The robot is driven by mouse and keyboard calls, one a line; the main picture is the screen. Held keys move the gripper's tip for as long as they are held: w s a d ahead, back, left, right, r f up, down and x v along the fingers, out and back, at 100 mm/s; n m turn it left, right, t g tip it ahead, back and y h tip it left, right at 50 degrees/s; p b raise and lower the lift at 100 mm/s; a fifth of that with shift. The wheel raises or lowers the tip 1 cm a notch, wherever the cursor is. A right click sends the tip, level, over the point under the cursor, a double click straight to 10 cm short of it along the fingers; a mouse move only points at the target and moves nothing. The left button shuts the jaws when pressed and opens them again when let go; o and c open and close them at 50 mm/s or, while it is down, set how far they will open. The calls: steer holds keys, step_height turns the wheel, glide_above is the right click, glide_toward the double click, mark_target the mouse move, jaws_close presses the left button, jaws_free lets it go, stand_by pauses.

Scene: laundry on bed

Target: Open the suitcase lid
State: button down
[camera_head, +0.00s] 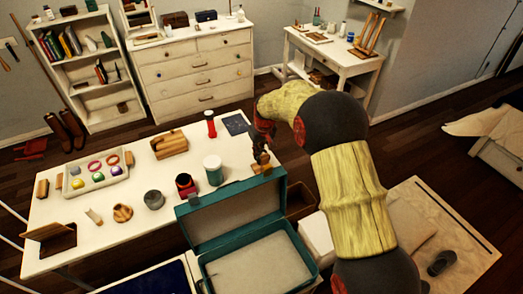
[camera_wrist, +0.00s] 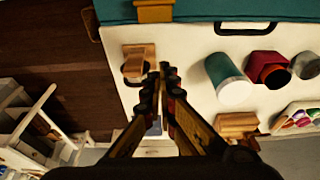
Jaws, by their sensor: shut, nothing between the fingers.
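The teal suitcase (camera_head: 270,250) stands at the near edge of the table in the head view. Its lid (camera_head: 235,215) is raised and stands tilted up at the back, showing a pale inner lining. The suitcase interior shows a light grey bottom. In the wrist view the teal suitcase (camera_wrist: 200,10) crosses the top edge, with a tan latch (camera_wrist: 155,10) and a dark handle (camera_wrist: 245,28). My gripper (camera_wrist: 163,72) is shut and empty, apart from the suitcase. In the head view my gripper (camera_head: 261,158) is beyond the lid's right end, over the table's right part.
The white table (camera_head: 130,225) holds a green-white jar (camera_head: 213,170), a red cup (camera_head: 185,185), a red bottle (camera_head: 210,124), a wooden block (camera_head: 170,145) and a tray of coloured balls (camera_head: 75,183). A small wooden stand (camera_wrist: 138,58) is close to my fingers. Dark floor lies beyond the table.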

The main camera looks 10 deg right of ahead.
mark_target(267, 177)
steer(key=shift+s+d+f+b, duration=0.1)
steer(key=shift+s+f+b, duration=0.25)
steer(key=shift+f, duration=0.5)
steer(key=shift+s+d+f+b, duration=0.1)
steer(key=shift+s+f, duration=0.4)
steer(key=shift+f, duration=0.35)
steer(key=shift+s+d+f+b, duration=0.1)
steer(key=shift+s+f+b, duration=0.25)
steer(key=shift+f, duration=0.5)
steer(key=shift+s, duration=0.2)
steer(key=shift+t, duration=0.6)
steer(key=s, duration=0.2)
steer(key=s+d+r+b, duration=0.1)
steer(key=s, duration=0.1)
steer(key=s+d, duration=0.1)
steer(key=s, duration=0.1)
steer(key=shift+s+r+b, duration=0.2)
steer(key=shift+s+b, duration=0.05)
steer(key=shift+b, duration=0.15)
